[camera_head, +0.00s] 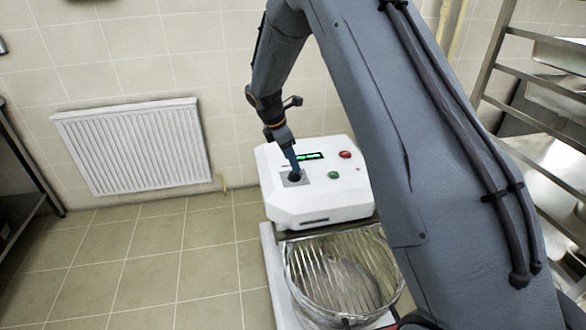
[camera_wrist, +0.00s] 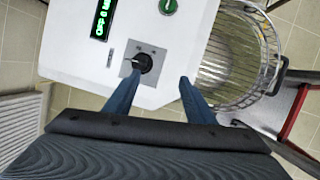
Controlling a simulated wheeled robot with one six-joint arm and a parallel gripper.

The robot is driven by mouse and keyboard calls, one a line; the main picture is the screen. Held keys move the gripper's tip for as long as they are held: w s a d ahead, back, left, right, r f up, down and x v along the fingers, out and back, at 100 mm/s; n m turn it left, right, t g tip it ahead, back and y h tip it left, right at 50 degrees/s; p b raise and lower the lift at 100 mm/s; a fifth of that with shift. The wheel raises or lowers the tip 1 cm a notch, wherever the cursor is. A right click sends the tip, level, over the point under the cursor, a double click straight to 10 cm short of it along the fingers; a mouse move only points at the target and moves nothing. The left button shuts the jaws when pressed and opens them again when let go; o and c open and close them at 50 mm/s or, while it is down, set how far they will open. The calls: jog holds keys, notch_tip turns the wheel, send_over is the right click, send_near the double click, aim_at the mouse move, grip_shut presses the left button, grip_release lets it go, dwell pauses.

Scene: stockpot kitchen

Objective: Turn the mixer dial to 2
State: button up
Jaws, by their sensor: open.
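The mixer (camera_head: 318,199) is a white machine head with a green-lit display (camera_head: 309,156), a red button (camera_head: 345,155) and a green button (camera_head: 333,174). The mixer dial (camera_wrist: 141,62) is a black round knob on a grey plate, clear in the wrist view. Its markings are too small to read. My gripper (camera_wrist: 157,82) is open, with its two blue fingers apart and pointing at the panel near the dial. The dial lies between and just beyond the fingertips, nothing held. In the head view the fingers (camera_head: 293,165) reach down to the dial and partly hide it.
A wire-guarded bowl (camera_head: 340,275) sits below the mixer head; its guard (camera_wrist: 245,60) is right of the fingers in the wrist view. A white radiator (camera_head: 132,146) is on the wall at left. Metal racks (camera_head: 540,135) stand at right. The tiled floor (camera_head: 150,265) at left is clear.

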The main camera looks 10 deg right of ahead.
aim_at(293, 174)
jog(key=shift+w+d+f+n+t+h+p, duration=0.1)
jog(key=shift+w+d+f+n+p, duration=0.35)
jog(key=shift+w+f, duration=0.75)
jog(key=shift+w+d+f+n+t+h+p, duration=0.15)
jog(key=shift+w+f+n, duration=0.4)
jog(key=shift+f, duration=1.25)
jog(key=shift+w+d+f+n+t+h+p, duration=0.1)
jog(key=shift+w+d+f+n+p, duration=0.35)
jog(key=shift+w+f, duration=0.75)
jog(key=shift+s+a+f, duration=0.1)
jog(key=shift+s+f, duration=0.2)
jog(key=shift+s, duration=0.05)
jog(key=c, duration=1)
